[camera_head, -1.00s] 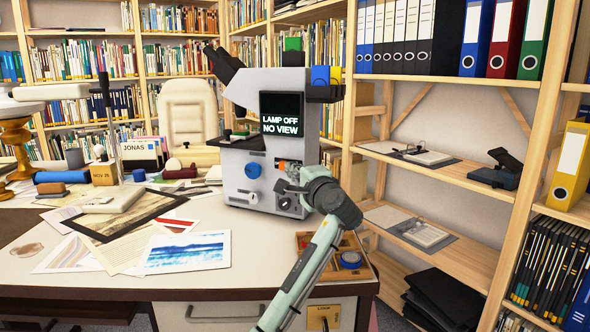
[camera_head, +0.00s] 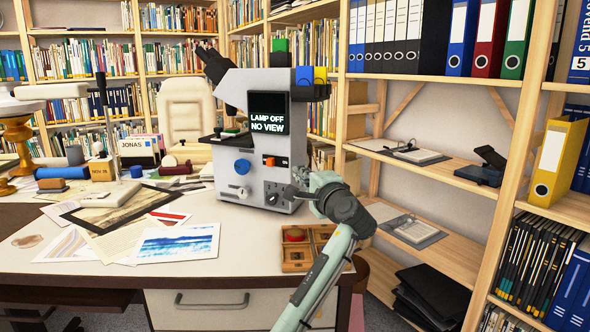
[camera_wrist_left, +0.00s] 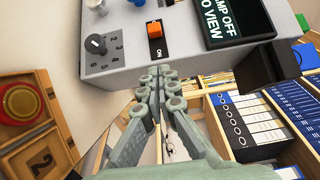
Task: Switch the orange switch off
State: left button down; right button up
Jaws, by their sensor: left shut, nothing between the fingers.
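The orange switch (camera_head: 269,160) sits on the front of the white microscope body (camera_head: 235,200), beside a small black label. It also shows in the left wrist view (camera_wrist_left: 154,29), on a dark plate next to a numbered black knob (camera_wrist_left: 96,44). The microscope's screen (camera_head: 267,113) reads "LAMP OFF NO VIEW". My left gripper (camera_head: 292,190) is at the right side of the microscope, below and to the right of the switch. In the left wrist view its fingers (camera_wrist_left: 160,75) are shut and empty, apart from the switch. My right gripper is not in view.
A wooden tray (camera_head: 298,266) with a red round piece lies on the desk before the microscope. Prints (camera_head: 178,243) and papers cover the desk's left part. A wooden shelf (camera_head: 435,165) stands at the right. A blue knob (camera_head: 242,166) is left of the switch.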

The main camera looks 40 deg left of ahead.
pick_arm(q)
jog(key=v, duration=0.5)
jog(key=shift+s+d, duration=0.15)
jog(key=shift+d, duration=0.1)
dwell(0.3)
